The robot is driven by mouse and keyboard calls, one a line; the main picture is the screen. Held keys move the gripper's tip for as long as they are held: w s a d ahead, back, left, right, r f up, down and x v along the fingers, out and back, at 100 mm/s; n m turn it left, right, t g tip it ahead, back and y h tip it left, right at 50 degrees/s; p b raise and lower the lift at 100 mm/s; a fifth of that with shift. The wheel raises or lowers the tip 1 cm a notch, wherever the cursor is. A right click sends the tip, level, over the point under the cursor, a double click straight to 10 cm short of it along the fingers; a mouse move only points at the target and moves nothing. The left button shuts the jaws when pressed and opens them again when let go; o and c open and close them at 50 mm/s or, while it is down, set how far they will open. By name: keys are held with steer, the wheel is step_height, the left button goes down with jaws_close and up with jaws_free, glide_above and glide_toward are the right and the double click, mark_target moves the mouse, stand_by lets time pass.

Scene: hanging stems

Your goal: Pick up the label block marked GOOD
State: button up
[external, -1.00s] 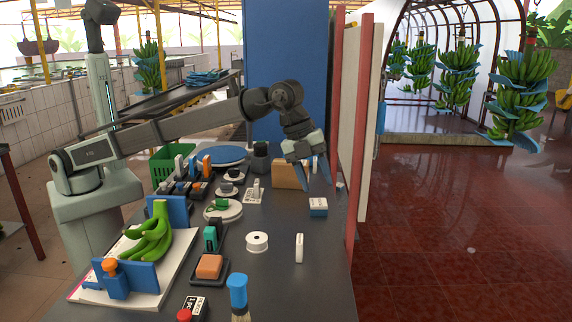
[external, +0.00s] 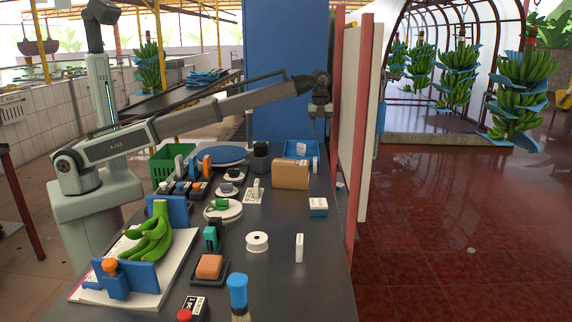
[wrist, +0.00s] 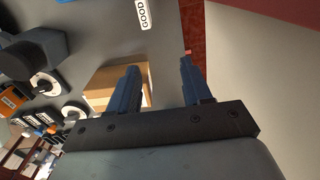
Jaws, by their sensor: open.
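The label block marked GOOD (wrist: 143,14) is a small white block at the top edge of the wrist view, partly cut off, its lettering running lengthwise. The slim white block (external: 314,164) right of the cardboard box in the external view appears to be it; its lettering cannot be read there. My gripper (external: 320,128) is raised above the far right of the table, beside the partition. In the wrist view its two fingers (wrist: 159,66) are apart and empty, with the GOOD block beyond their tips.
A cardboard box (external: 290,174) stands near the block, with a blue tray (external: 301,149) behind it. A tall partition (external: 368,120) borders the table's right edge, close to my gripper. A white-and-blue box (external: 318,206) and another white block (external: 299,248) stand nearer the external camera.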

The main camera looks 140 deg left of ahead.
steer(key=s+a, duration=0.2)
steer(key=s, duration=0.1)
glide_above(315, 158)
steer(key=w, duration=0.1)
step_height(315, 158, down, 9)
steer(key=shift+w+d+f, duration=0.15)
steer(key=shift+s+f, duration=0.25)
steer(key=shift+f, duration=0.45)
steer(key=shift+s+f, duration=0.15)
steer(key=shift+f, duration=0.8)
steer(key=shift+s+f, duration=0.1)
steer(key=shift+f, duration=0.85)
steer(key=shift+c, duration=0.3)
jaws_close()
